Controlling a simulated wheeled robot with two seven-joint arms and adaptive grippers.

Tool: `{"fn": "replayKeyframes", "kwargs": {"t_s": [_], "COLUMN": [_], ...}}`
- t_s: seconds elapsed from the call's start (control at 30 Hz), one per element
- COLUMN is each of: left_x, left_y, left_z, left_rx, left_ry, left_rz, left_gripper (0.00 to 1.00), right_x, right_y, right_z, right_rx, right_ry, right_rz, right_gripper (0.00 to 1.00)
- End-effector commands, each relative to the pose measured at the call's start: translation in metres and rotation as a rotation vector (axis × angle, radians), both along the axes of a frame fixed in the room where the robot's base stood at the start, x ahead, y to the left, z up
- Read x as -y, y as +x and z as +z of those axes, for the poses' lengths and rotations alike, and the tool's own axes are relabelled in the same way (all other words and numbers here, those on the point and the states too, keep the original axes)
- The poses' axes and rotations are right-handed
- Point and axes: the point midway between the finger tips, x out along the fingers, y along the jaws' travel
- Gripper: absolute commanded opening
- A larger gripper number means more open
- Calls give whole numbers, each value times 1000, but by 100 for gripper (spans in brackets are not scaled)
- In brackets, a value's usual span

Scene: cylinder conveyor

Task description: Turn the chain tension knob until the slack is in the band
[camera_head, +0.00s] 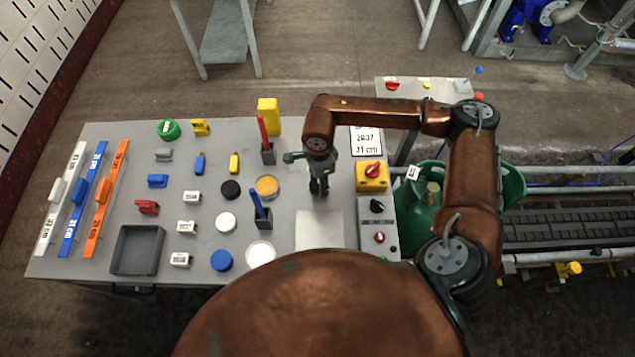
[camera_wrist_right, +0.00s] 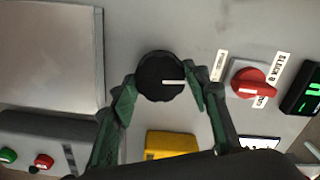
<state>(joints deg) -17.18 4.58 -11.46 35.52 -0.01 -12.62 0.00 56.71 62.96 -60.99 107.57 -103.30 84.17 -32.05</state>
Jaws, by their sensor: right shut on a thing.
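A round black knob (camera_wrist_right: 168,66) with a white pointer line shows in the right wrist view. The line points to the right in that picture. My right gripper (camera_wrist_right: 160,87) has its dark green fingers on either side of the knob and is shut on it. In the head view my right gripper (camera_head: 319,188) points down at the grey table, above a light square plate, and hides the knob. A white sign with black figures (camera_head: 366,141) stands to its right; the figures are too small to read surely. My left gripper is not in view.
A red selector knob (camera_wrist_right: 250,82) with labels and a display with green digits (camera_wrist_right: 302,92) lie right of the black knob. A yellow box with a red switch (camera_head: 371,176) stands close right of the gripper. Pen holders and round lids crowd its left.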

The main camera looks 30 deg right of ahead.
Motion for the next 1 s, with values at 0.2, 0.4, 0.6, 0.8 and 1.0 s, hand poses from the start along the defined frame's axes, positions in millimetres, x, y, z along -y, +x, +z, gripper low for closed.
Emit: {"fn": "replayKeyframes", "kwargs": {"t_s": [0.2,0.4,0.6,0.8,1.0], "left_x": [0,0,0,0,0], "left_y": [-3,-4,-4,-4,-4], "left_z": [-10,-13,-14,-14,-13], "left_rx": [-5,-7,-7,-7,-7], "left_ry": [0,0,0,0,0], "left_rz": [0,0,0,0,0], "left_gripper": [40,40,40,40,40], "right_x": [-1,-2,-2,-2,-2], "right_y": [1,1,0,0,0], "right_z": [-2,-1,0,0,0], "right_rx": [3,3,2,2,2], "right_ry": [3,3,4,4,4], "right_rz": [109,162,178,178,177], "right_gripper": [19,19,19,19,50]}}
